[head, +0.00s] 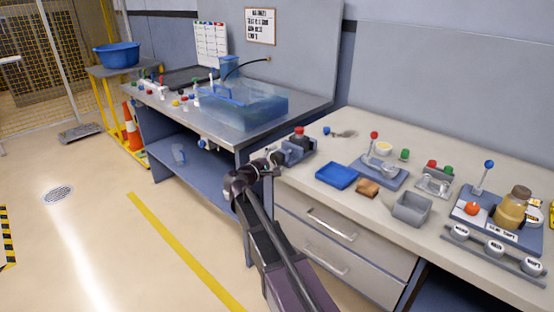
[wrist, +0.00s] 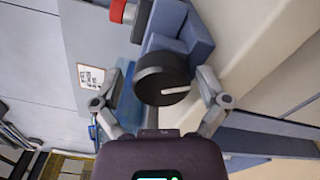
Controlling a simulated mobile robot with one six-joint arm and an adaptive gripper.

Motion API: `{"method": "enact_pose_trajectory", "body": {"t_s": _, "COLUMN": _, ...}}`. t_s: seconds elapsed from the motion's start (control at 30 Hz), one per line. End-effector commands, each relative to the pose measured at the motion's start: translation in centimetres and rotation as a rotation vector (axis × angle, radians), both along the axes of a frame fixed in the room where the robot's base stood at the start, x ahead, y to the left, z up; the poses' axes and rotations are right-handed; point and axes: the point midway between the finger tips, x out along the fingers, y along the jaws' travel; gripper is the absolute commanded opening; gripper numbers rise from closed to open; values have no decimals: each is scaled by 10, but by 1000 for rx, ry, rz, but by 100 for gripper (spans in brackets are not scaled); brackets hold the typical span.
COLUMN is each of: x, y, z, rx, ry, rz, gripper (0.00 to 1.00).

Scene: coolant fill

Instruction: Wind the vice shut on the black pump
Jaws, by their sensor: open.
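The blue-grey vice (head: 294,152) stands at the left end of the right bench, and in the wrist view its body (wrist: 180,35) is at the top. The black pump, with a red top (head: 299,131), is at the vice; in the wrist view the pump (wrist: 141,20) lies at the upper left beside a vice block. Whether the jaws touch it, I cannot tell. The vice's round black knob (wrist: 162,80) with a pale pointer faces my wrist camera. My gripper (wrist: 160,76) is open, one finger on each side of the knob, with no clear contact. It also shows in the head view (head: 266,166).
A blue tray (head: 337,176), a brown sponge (head: 367,188), a grey bin (head: 411,208) and a lever fixture (head: 380,172) stand right of the vice. The left bench carries a clear blue tank (head: 243,105). Open floor lies left of my arm.

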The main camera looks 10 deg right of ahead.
Motion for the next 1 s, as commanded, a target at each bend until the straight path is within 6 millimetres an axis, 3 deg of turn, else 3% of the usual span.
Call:
{"method": "enact_pose_trajectory", "body": {"t_s": 0.47, "x": 0, "y": 1, "z": -1, "rx": -35, "ry": 53, "rz": 1, "gripper": 100}}
{"method": "enact_pose_trajectory", "body": {"t_s": 1.0, "x": 0, "y": 1, "z": 0, "rx": -230, "ry": 320, "rz": 1, "gripper": 100}}
